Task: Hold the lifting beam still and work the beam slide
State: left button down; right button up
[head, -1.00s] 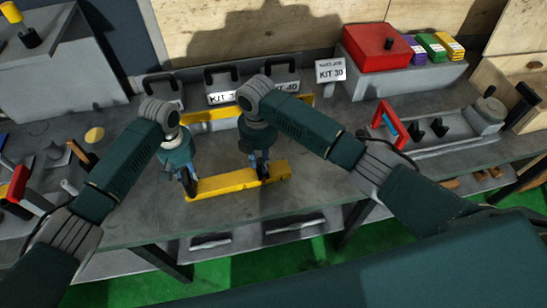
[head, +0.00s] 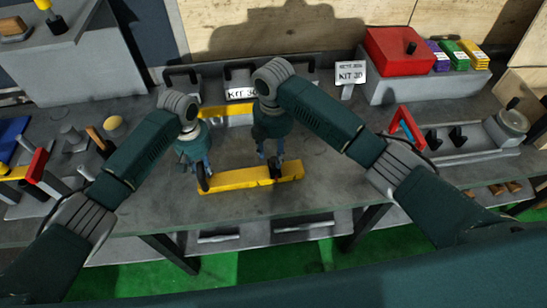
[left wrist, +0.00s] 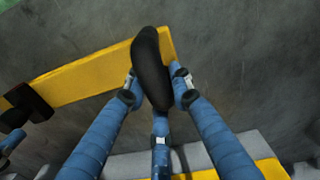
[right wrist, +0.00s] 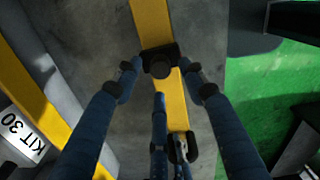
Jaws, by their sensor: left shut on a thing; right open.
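The yellow lifting beam (head: 235,180) lies across the front of the grey bench, and it also shows in the left wrist view (left wrist: 85,78) and right wrist view (right wrist: 150,22). My left gripper (left wrist: 155,90) is shut on the black handle (left wrist: 150,62) at the beam's left end. The black beam slide (right wrist: 160,63), with a round knob, sits on the beam toward its right end. My right gripper (right wrist: 162,80) is open above the slide, one finger to each side of it. Whether its fingers touch the slide is unclear. In the head view the slide (head: 275,168) is partly hidden by the right gripper.
Behind the beam stand cases with a KIT 30 label (head: 241,93) and a second yellow bar (head: 215,111). A red box (head: 400,50) and a KIT 30 sign (head: 350,73) stand at the back right. A red frame (head: 404,127) stands at right. Bare bench lies right of the beam.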

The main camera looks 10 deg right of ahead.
aim_at(274, 159)
notch_tip(274, 159, up, 8)
jog(key=shift+r, duration=0.15)
dwell(0.3)
pick_arm(q)
jog(key=c, duration=1.4)
grip_release()
jog(key=shift+r, duration=0.1)
notch_tip(274, 159, up, 12)
jog(key=shift+f, duration=0.1)
